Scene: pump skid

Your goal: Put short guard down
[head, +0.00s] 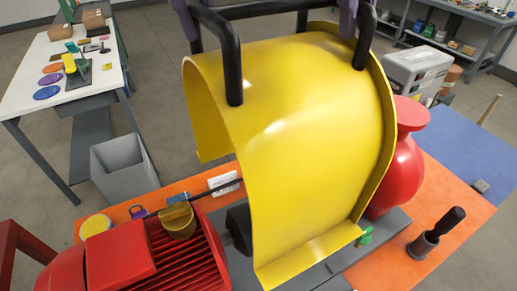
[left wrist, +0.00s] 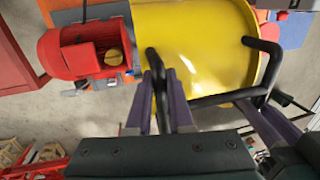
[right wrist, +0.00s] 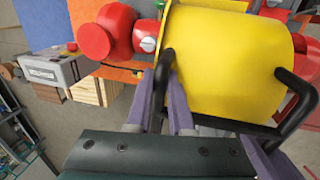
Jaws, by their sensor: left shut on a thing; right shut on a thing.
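The short guard (head: 310,120) is a large curved yellow cover with black bar handles (head: 232,65) on top. It is held upright, arching over the space between the red motor (head: 130,255) and the red pump (head: 402,170). Its near flange hangs close to the grey base (head: 385,240); I cannot tell if it touches. My left gripper (head: 187,18) is shut on the handle at the left, also seen in the left wrist view (left wrist: 160,90). My right gripper (head: 348,18) is shut on the handle at the right, also seen in the right wrist view (right wrist: 170,90). The guard hides what lies beneath it.
An orange skid top (head: 395,270) carries a black upright tool in a holder (head: 435,235), a yellow disc (head: 95,225) and small parts. A blue mat (head: 455,165) lies at the right. A grey bin (head: 122,168) and a white table (head: 60,70) stand at the left.

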